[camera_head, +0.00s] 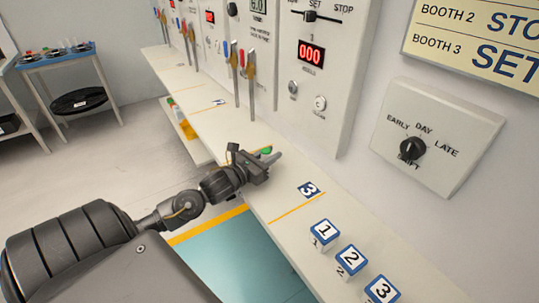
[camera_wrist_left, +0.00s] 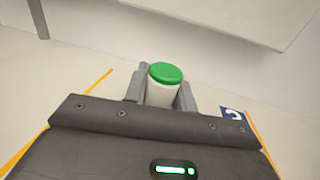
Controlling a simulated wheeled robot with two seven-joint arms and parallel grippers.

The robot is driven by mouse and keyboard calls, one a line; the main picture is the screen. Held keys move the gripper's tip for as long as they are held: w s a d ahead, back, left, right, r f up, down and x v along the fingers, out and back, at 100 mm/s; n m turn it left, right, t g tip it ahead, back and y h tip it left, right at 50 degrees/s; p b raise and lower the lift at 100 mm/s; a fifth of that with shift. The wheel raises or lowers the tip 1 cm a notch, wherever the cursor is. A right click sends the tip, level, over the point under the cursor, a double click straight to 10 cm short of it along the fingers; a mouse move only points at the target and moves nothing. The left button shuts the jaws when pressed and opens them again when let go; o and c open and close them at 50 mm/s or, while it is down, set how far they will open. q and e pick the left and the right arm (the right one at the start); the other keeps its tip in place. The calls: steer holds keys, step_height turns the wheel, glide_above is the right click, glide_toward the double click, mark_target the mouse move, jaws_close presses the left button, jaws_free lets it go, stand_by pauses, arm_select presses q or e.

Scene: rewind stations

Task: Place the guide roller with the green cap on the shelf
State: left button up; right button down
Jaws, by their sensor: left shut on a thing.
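The guide roller, a pale cylinder (camera_wrist_left: 161,95) with a green cap (camera_wrist_left: 166,73), stands between the two fingers of my left gripper in the left wrist view. In the head view only its green cap (camera_head: 266,150) shows clearly, beside the fingers. My left gripper (camera_head: 267,161) is shut on the roller, over the long white shelf (camera_head: 225,125) along the wall. I cannot tell whether the roller's base touches the shelf; the gripper hides it. My right gripper is not in view.
Numbered blocks (camera_head: 351,258) stand on the near shelf, past an orange line (camera_head: 298,208) and a "3" label (camera_head: 309,189). Wall panels (camera_head: 325,60) with levers (camera_head: 234,65) rise behind the shelf. A dial box (camera_head: 430,140) is at right. A blue-topped cart (camera_head: 58,57) stands far left.

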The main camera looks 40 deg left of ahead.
arm_select(q)
steer(key=o, duration=1)
steer(key=shift+s, duration=0.3)
steer(key=s, duration=0.6)
steer(key=s+a+b, duration=0.1)
steer(key=s, duration=0.3)
steer(key=shift+s+a, duration=0.1)
steer(key=shift+s, duration=0.6)
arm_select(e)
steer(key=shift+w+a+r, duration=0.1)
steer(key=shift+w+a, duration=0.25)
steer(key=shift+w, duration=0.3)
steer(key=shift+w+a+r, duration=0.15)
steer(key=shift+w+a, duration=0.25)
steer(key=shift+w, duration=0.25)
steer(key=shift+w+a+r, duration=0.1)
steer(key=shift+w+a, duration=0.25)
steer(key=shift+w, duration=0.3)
